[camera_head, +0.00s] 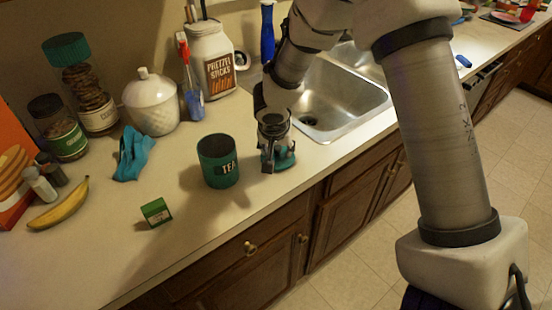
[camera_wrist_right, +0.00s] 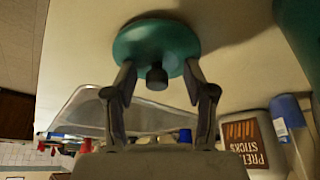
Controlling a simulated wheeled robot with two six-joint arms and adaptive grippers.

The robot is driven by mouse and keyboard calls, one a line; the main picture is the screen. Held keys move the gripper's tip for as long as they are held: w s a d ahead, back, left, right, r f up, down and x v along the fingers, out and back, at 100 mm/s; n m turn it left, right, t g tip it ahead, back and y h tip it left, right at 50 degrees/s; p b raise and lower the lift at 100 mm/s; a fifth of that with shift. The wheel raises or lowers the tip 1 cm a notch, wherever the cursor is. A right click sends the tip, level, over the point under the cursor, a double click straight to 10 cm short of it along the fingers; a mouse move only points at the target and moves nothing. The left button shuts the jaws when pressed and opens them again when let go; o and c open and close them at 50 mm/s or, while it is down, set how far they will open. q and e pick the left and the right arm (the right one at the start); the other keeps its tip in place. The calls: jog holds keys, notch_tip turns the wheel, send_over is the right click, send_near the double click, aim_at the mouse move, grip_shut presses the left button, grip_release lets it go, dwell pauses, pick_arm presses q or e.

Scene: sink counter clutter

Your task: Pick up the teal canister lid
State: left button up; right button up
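The teal canister lid (camera_wrist_right: 150,42) is a round disc with a dark knob (camera_wrist_right: 157,77). It lies on the counter, and part of it shows in the head view (camera_head: 286,162) under my right gripper (camera_head: 273,158). In the right wrist view, the right gripper's fingers (camera_wrist_right: 159,72) are spread on both sides of the knob, with a gap on each side. The gripper is open and holds nothing. The teal canister marked TEA (camera_head: 218,162) stands open-topped on the counter, left of the gripper. My left gripper is out of view.
The sink (camera_head: 340,100) lies behind and right of my gripper. A pretzel jar (camera_head: 210,60), white sugar bowl (camera_head: 151,105), blue cloth (camera_head: 134,155), green box (camera_head: 156,212) and banana (camera_head: 58,206) are to the left. The counter's front edge is close to the lid.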

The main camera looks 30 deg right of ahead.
jog(key=shift+s, duration=0.25)
jog(key=shift+c, duration=0.2)
jog(key=shift+s+r, duration=0.15)
jog(key=shift+r, duration=0.05)
jog(key=c, duration=0.5)
grip_shut()
jog(key=shift+a, duration=0.1)
